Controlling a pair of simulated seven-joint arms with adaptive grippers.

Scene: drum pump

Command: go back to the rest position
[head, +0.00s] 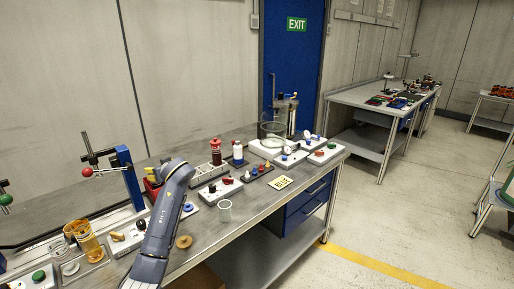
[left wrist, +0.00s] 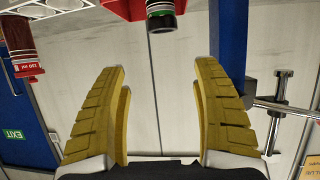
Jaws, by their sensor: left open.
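My left arm rises over the workbench (head: 225,238) in the head view, with my left gripper (head: 153,175) at its far end, largely hidden behind the wrist. In the left wrist view its two yellow ribbed fingers (left wrist: 160,80) stand wide apart with nothing between them. A red part with a black and green end (left wrist: 162,18) shows beyond the fingertips at the top of that view, apart from them. My right gripper is in neither view.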

